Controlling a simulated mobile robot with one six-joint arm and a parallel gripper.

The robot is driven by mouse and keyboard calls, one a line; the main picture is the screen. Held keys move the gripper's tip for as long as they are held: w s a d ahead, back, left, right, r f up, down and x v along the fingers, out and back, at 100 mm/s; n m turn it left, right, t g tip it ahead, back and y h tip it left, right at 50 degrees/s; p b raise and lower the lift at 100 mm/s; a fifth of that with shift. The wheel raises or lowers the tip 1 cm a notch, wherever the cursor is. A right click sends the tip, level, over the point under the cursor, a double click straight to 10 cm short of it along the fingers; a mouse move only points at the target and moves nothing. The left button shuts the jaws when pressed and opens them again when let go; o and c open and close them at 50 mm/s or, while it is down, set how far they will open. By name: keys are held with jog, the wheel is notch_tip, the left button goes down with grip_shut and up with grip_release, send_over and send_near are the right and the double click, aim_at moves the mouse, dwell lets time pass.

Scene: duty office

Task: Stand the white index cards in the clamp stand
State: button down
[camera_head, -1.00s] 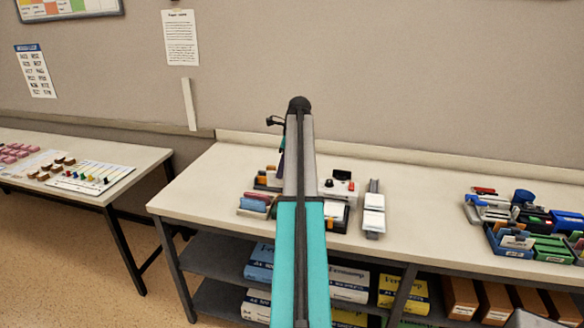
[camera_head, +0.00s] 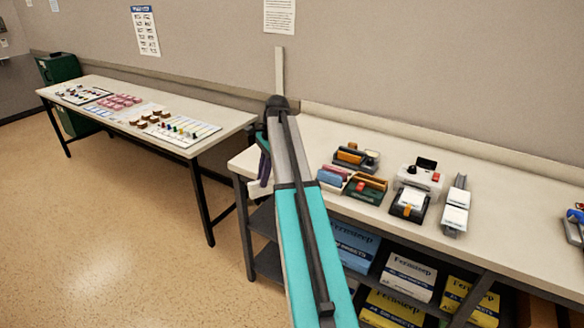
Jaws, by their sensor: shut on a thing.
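My arm rises through the middle of the head view and folds over at the top. My gripper (camera_head: 264,168) hangs partly hidden behind it, at the left end of the right-hand table. A small white piece (camera_head: 254,190) shows at its lower end by the table's front left corner; it looks like the white index cards, though the jaws are too small to make out. Several small desk stands are on this table right of my arm. I cannot tell which is the clamp stand; a grey narrow holder (camera_head: 461,184) with white blocks stands at the right of the group.
A wooden-blocked stand (camera_head: 354,156), a green-based holder (camera_head: 367,188), a white device with a black knob (camera_head: 420,178) and a black holder (camera_head: 407,210) crowd the table (camera_head: 505,215). Boxes fill the shelf below. A second table (camera_head: 225,116) stands left, beyond a floor gap.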

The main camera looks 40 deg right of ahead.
jog(key=a+f+n+g+b, duration=0.1)
jog(key=a+f+n, duration=0.1)
jog(key=a, duration=0.9)
jog(key=s+a+f+n, duration=0.1)
jog(key=a+n, duration=0.4)
jog(key=a, duration=0.6)
jog(key=a+f+n+g+b, duration=0.1)
jog(key=a+f+n, duration=0.2)
jog(key=a, duration=0.8)
jog(key=shift+s+a+f+n+g+b, duration=0.15)
jog(key=shift+s+a+n+g+b, duration=0.1)
jog(key=shift+n+g+b, duration=0.1)
